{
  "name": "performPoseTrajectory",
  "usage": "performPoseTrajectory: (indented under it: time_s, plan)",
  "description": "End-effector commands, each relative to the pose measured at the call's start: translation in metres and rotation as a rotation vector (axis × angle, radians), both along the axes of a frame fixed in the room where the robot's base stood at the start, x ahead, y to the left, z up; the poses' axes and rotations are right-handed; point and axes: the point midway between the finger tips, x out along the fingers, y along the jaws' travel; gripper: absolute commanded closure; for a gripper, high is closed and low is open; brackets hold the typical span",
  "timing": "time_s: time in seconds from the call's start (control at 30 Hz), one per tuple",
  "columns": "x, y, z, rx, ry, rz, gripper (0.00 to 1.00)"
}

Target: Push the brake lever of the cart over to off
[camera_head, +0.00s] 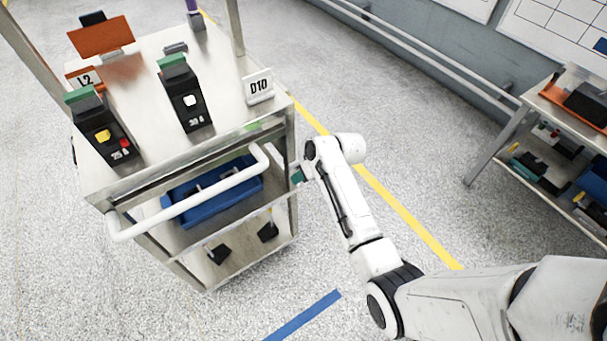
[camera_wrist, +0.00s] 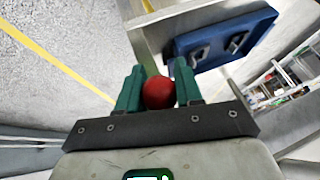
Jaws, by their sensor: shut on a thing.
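The cart (camera_head: 143,100) stands at the left with a white push handle (camera_head: 190,204) on its near side. My gripper (camera_head: 297,177) is at the cart's right side, low by the corner post. In the wrist view my gripper (camera_wrist: 158,74) has its two green fingers on either side of a round red knob (camera_wrist: 158,92) and is shut on it. The knob looks like the end of the brake lever; the lever's shaft is hidden behind it. In the head view the knob and lever are hidden, so the lever's position cannot be told.
Breakers (camera_head: 185,97) and a D10 sign (camera_head: 259,87) stand on the cart top. A blue bin (camera_head: 215,190) sits on a shelf below. A rail (camera_head: 420,62) runs along the wall, and a bench (camera_head: 545,105) stands at the right. The floor between is clear.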

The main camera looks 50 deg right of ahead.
Motion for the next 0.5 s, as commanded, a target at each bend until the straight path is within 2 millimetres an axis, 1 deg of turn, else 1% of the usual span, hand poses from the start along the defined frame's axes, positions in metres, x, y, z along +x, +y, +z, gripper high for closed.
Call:
performPoseTrajectory:
  time_s: [0.17,0.2,0.4,0.43,0.5]
  plan:
    - [0.0006,-0.0002,0.0005,0.000,-0.002,-0.001,1.00]
    - [0.0006,-0.0002,0.0005,-0.001,-0.002,0.000,0.61]
    - [0.0004,0.0000,0.0005,-0.001,-0.001,0.001,0.42]
    - [0.0004,0.0000,0.0004,-0.001,-0.001,0.001,0.40]
    - [0.0004,0.0000,0.0004,-0.001,-0.001,0.001,0.40]
